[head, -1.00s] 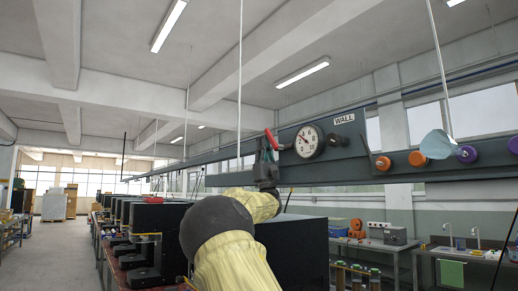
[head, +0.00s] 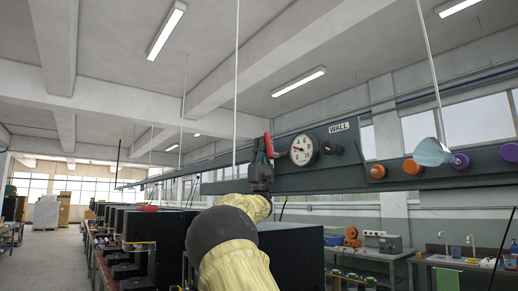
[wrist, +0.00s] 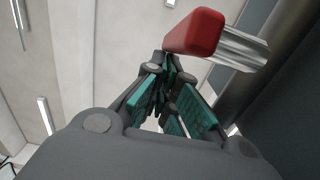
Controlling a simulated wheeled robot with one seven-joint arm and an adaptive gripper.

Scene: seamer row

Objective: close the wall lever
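The wall lever shows in the head view as a red handle (head: 268,146) just left of the round white gauge on the dark beam. In the wrist view its red grip (wrist: 194,32) sits on a bright metal shaft (wrist: 240,47), beyond and to the right of my fingertips. My gripper (head: 263,163) is raised in front of the beam, overlapping the lever. In the wrist view my gripper's teal-padded fingers (wrist: 167,70) come together at the tips, with nothing visible between them. I cannot tell whether they touch the lever. The lever's pivot is hidden.
The gauge (head: 303,150) and a "WALL" plate (head: 339,127) are on the beam. Orange knobs (head: 411,167) and a pale blue piece (head: 432,152) are farther right. Black machines (head: 160,240) line the row below and left. An aisle (head: 55,262) is open at far left.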

